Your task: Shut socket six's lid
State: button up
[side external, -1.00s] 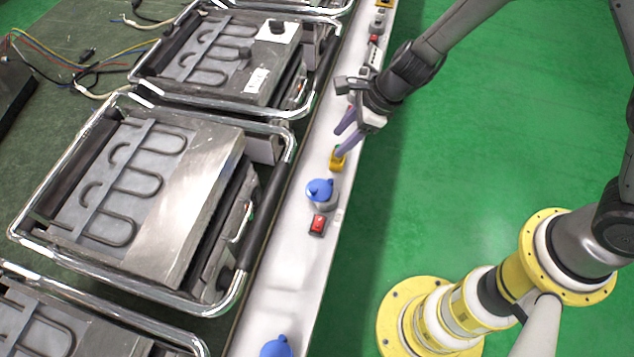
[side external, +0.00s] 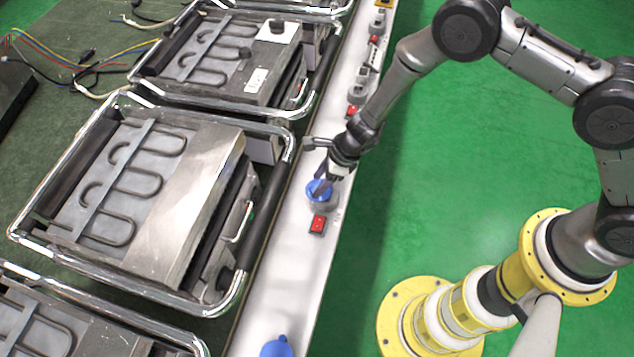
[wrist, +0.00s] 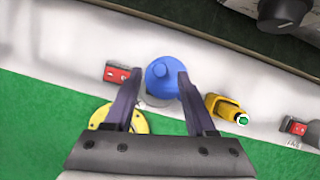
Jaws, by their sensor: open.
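A socket with a round blue lid (side external: 317,190) sits on the white rail below my gripper (side external: 321,182); I cannot read a number on it. In the wrist view the blue lid (wrist: 160,84) shows between the two purple fingers of my gripper (wrist: 159,75). The fingers are apart. The right finger overlaps the lid's edge in the picture, and the left one is just beside it. I cannot tell whether either touches it. The grey socket body (side external: 325,207) is partly covered by the lid. Whether the lid is fully down is unclear.
A red switch (side external: 318,224) sits just in front of the socket. A yellow connector (wrist: 222,107) lies to the lid's right in the wrist view. Another blue-lidded socket (side external: 277,347) is nearer the camera. A metal heater with a chrome frame (side external: 238,300) stands left of the rail.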

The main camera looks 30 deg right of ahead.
jog(key=shift+x, duration=0.85)
jog(key=shift+c, duration=0.2)
grip_shut()
jog(key=shift+r, duration=0.1)
dwell(0.6)
